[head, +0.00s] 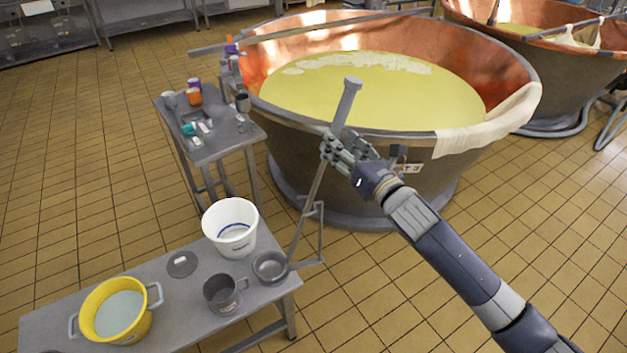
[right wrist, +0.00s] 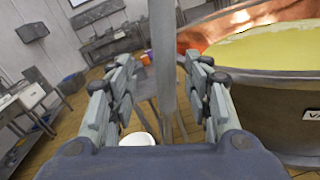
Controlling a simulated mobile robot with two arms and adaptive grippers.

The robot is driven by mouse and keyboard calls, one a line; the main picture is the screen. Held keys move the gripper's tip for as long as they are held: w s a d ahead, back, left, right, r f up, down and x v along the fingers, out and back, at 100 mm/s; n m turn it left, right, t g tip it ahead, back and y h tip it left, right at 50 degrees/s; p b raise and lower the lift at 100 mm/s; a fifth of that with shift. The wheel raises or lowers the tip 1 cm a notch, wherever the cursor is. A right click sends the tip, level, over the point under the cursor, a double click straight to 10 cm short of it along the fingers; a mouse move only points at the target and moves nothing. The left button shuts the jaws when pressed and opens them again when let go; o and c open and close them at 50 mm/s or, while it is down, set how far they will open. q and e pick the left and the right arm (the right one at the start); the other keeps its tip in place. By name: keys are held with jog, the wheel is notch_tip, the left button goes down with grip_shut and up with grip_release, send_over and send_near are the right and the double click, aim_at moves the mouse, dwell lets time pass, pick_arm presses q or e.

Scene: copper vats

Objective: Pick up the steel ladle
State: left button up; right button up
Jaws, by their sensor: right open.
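The steel ladle has a round bowl (head: 270,267) at the right end of the low grey table. Its long handle (head: 347,100) slants up and to the right, in front of the big copper vat. My right gripper (head: 333,150) is at the upper part of the handle, with its fingers open. In the right wrist view the handle (right wrist: 162,60) stands between the two open fingers (right wrist: 160,105), with gaps on both sides. My left gripper is not in view.
The low table (head: 200,262) holds a white bucket (head: 231,235), a grey jug (head: 222,295) and a yellow pot (head: 115,312). A small side table (head: 215,147) carries cups and tools. The copper vat (head: 400,150) stands behind the gripper. Tiled floor is free at left.

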jog(key=p+x, duration=0.1)
jog(key=x, duration=0.3)
jog(key=shift+w+d+f, duration=0.1)
jog(key=shift+w+d, duration=0.1)
jog(key=shift+w+a+f, duration=0.1)
jog(key=shift+w+a, duration=0.1)
jog(key=shift+w, duration=0.15)
jog(key=shift+c, duration=0.5)
grip_shut()
